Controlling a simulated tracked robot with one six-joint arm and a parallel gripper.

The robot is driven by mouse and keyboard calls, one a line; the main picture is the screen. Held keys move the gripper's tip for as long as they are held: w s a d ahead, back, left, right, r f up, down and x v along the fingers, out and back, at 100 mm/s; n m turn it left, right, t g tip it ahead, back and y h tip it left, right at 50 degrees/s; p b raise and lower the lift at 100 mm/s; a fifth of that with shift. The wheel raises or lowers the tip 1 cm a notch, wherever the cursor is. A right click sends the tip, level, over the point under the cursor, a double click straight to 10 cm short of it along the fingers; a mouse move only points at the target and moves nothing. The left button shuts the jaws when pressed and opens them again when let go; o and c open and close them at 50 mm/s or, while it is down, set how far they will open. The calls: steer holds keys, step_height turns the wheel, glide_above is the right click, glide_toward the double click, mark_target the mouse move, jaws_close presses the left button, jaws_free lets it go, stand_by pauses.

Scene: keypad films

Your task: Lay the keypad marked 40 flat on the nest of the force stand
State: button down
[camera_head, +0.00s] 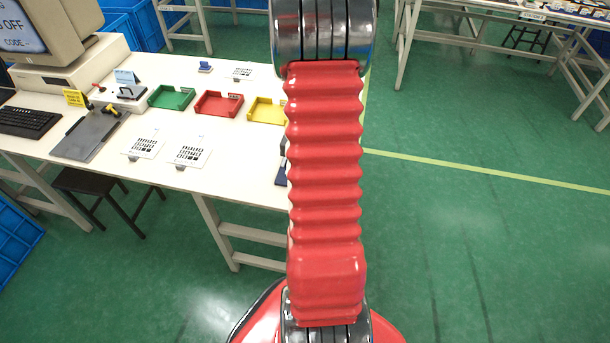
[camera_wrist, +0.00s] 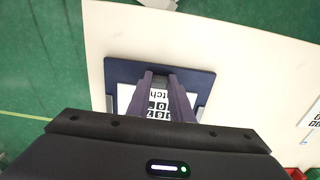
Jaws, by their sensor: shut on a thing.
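In the wrist view my gripper (camera_wrist: 160,80) is shut on a white keypad (camera_wrist: 158,97) with black keys. Part of its printed lettering shows upside down between the fingers; I cannot make out a full 40. The keypad is over a dark blue plate (camera_wrist: 120,68) with grey side pieces, which looks like the nest of the force stand. I cannot tell whether the keypad touches it or is still lifted. In the head view my arm hides the gripper and most of this spot; a dark blue edge (camera_head: 281,178) shows beside the arm.
Two white keypads (camera_head: 143,144) (camera_head: 189,152) lie at the table's (camera_head: 225,176) front, and another (camera_head: 242,72) at the back. Green (camera_head: 171,108), red (camera_head: 197,109) and yellow (camera_head: 252,116) trays stand in a row. A keyboard (camera_head: 30,122) and monitor are at left.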

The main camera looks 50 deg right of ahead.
steer(key=c, duration=1.5)
jaws_free()
steer(key=shift+r, duration=0.15)
step_height(320, 180, up, 13)
steer(key=shift+r, duration=0.2)
